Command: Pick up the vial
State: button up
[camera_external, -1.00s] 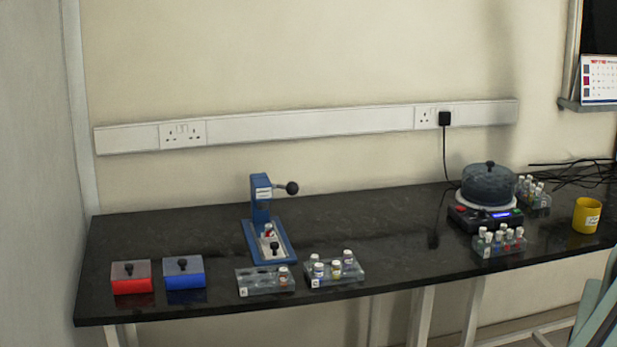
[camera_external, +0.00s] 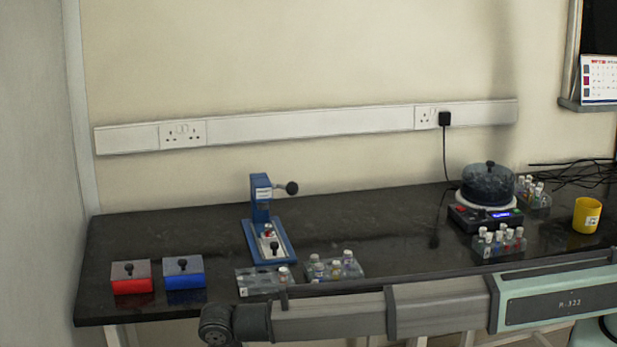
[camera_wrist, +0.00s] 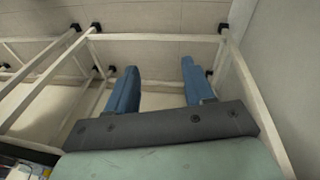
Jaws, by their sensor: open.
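Several small vials show in the external view, and I cannot tell which one the task means. One vial (camera_external: 267,229) with a red label stands in the blue press (camera_external: 261,205). One vial (camera_external: 283,273) is in the front left rack (camera_external: 252,281). Several vials (camera_external: 347,258) are in the rack (camera_external: 354,270) beside it, partly hidden by my arm. My gripper (camera_wrist: 158,66) is open and empty in the wrist view, with its two blue fingers apart. It points at the floor and the bench frame, with no vial between the fingers. My gripper is not visible in the external view.
A red box (camera_external: 131,284) and a blue box (camera_external: 184,280) sit at the left of the black bench (camera_external: 170,232). At the right are a round dark device (camera_external: 488,184), more vial racks (camera_external: 499,243) and a yellow cup (camera_external: 587,215). White bench legs (camera_wrist: 52,57) surround my gripper in the wrist view.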

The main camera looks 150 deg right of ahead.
jog(key=s+d+r+m, duration=0.1)
jog(key=s+d+r, duration=0.3)
jog(key=s+d, duration=0.1)
jog(key=s+d+r+m, duration=0.2)
jog(key=s+d+r, duration=0.2)
jog(key=d+r, duration=0.1)
jog(key=s+d+r+m, duration=0.2)
jog(key=s+d+r, duration=0.3)
jog(key=shift+s+d+r+h, duration=0.15)
jog(key=shift+s+d+h, duration=0.1)
jog(key=shift+s+h, duration=0.1)
jog(key=s+d+r+m+g, duration=0.1)
jog(key=s+d+r+m, duration=0.25)
jog(key=s+r, duration=0.45)
jog(key=m+g, duration=0.1)
jog(key=m, duration=0.1)
send_near(269, 225)
jog(key=shift+y, duration=0.45)
jog(key=shift+d+x, duration=0.2)
jog(key=shift+x, duration=1.9)
jog(key=shift+d+x, duration=0.2)
jog(key=shift+x, duration=1.9)
grip_shut()
